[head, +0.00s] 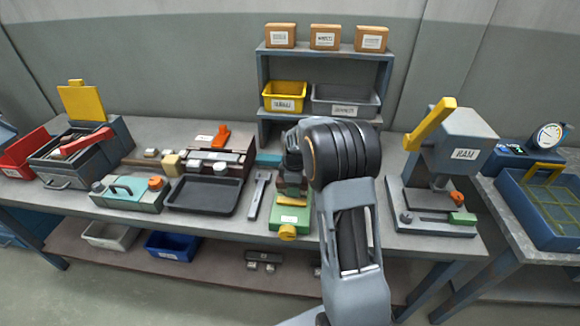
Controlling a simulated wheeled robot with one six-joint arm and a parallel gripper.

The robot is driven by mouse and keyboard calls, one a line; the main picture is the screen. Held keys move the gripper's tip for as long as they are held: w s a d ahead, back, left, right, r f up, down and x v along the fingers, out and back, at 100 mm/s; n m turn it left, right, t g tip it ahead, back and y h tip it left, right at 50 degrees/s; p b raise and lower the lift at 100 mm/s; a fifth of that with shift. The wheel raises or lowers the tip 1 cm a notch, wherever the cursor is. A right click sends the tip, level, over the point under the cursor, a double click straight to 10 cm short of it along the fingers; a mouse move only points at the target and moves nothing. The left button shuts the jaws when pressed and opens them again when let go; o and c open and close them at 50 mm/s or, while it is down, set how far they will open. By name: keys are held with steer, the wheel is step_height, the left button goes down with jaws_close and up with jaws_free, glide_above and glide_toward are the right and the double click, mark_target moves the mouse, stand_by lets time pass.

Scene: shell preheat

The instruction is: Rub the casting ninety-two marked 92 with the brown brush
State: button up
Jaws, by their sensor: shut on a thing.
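My gripper (291,166) is low over the green vise (289,217) in the middle of the bench, partly hidden by my own wrist and forearm. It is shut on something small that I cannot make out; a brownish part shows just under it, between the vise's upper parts. I cannot tell whether that is the brown brush or something in the vise. I cannot read a 92 on any piece, so I cannot pick out the casting ninety-two.
A black tray (205,196) and a grey bar tool (258,194) lie left of the vise. A press marked RAM (462,150) stands at the right. A shelf (325,55) with bins stands behind. My arm covers the bench right of the vise.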

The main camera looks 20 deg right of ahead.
steer(key=shift+w+a, duration=0.4)
steer(key=shift+a, duration=0.15)
steer(key=shift+w+r+p, duration=0.1)
steer(key=shift+r+p, duration=0.25)
steer(key=shift+p, duration=0.05)
steer(key=shift+r+p, duration=2.3)
steer(key=shift+r, duration=1.45)
